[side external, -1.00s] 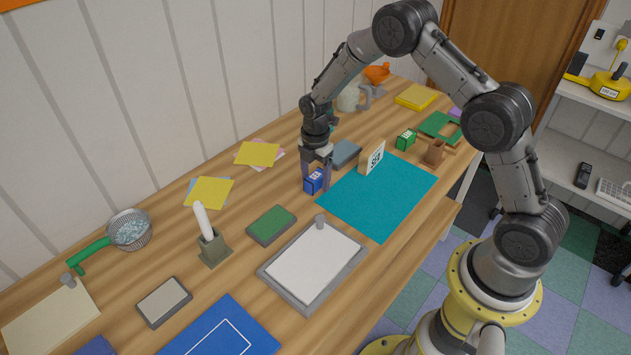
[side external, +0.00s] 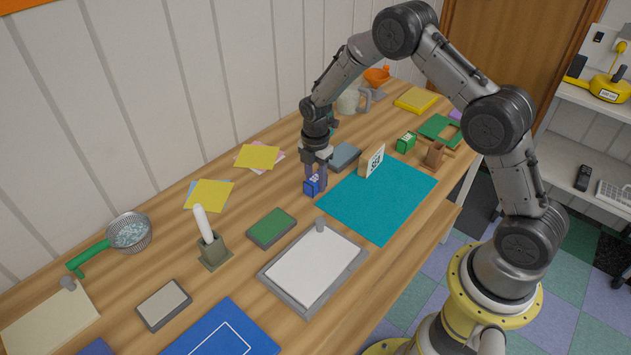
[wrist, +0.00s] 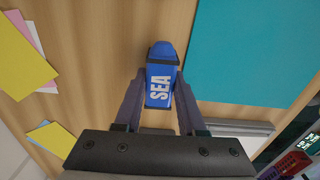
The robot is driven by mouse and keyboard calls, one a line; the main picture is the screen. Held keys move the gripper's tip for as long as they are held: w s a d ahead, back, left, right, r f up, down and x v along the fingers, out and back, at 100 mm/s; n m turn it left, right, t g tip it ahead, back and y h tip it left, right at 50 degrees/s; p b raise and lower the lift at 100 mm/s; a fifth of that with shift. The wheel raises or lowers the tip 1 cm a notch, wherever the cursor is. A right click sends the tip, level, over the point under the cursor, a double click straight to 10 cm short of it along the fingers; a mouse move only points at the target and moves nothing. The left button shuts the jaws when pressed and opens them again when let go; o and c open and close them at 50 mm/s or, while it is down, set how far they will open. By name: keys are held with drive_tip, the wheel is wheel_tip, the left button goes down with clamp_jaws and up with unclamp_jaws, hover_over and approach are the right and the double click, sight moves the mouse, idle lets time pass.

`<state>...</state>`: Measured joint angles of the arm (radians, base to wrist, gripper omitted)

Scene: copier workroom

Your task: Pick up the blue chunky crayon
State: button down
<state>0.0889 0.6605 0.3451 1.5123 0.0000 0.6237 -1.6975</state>
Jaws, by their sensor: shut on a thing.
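The blue chunky crayon (side external: 311,187) stands at the left edge of the teal mat in the side view, and my gripper (side external: 316,182) is around it, pointing down. In the wrist view the blue crayon (wrist: 160,82), with white "SEA" lettering and a blunt tip, lies between the two fingers of my gripper (wrist: 158,100). The fingers are shut on its sides. The crayon's lower end is at or very near the wood; I cannot tell any gap beneath it.
The teal mat (side external: 375,205) lies to the right of the crayon. A grey-blue block (side external: 345,156) and a white number card (side external: 371,161) stand close behind. A green pad (side external: 271,228) and a clipboard-like tray (side external: 268,270) are in front. Bare wood lies to the left.

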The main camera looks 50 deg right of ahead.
drive_tip(key=shift+r, duration=0.6)
drive_tip(key=s+a+r, duration=0.1)
drive_tip(key=s+r, duration=1)
drive_tip(key=s, duration=0.3)
drive_tip(key=shift+r, duration=0.35)
drive_tip(key=shift+a, duration=0.1)
drive_tip(key=c, duration=1.1)
unclamp_jaws()
clamp_jaws()
